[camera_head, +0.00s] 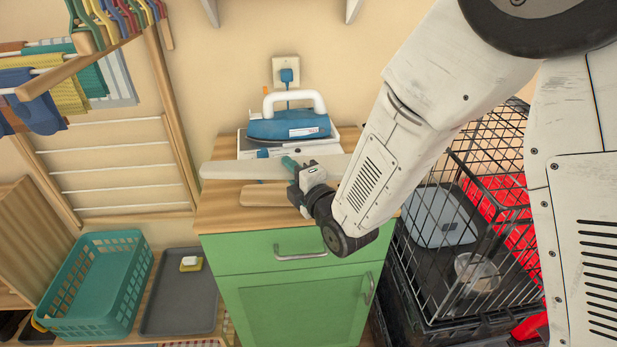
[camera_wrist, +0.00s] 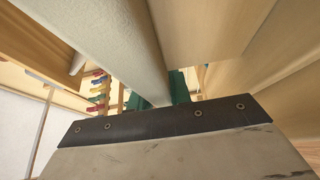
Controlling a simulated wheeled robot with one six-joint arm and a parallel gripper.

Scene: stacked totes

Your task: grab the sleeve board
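The sleeve board has a long, narrow, pale padded top (camera_head: 228,170) and a wooden base (camera_head: 262,196) below it. It lies across the top of the green cabinet. My gripper (camera_head: 290,164) is at the right half of the board, its teal finger overlapping the padded top. In the wrist view the pale board (camera_wrist: 108,40) runs from the upper left down to the gripper (camera_wrist: 165,90). Teal finger parts show beside the board there. The board hides much of the fingers, so I cannot tell whether they press on it.
A blue iron (camera_head: 290,126) with a white handle stands just behind the board. The green cabinet (camera_head: 290,300) is below. A black wire crate (camera_head: 470,240) stands to the right. A teal basket (camera_head: 95,285), a grey tray (camera_head: 180,305) and a drying rack (camera_head: 125,165) are left.

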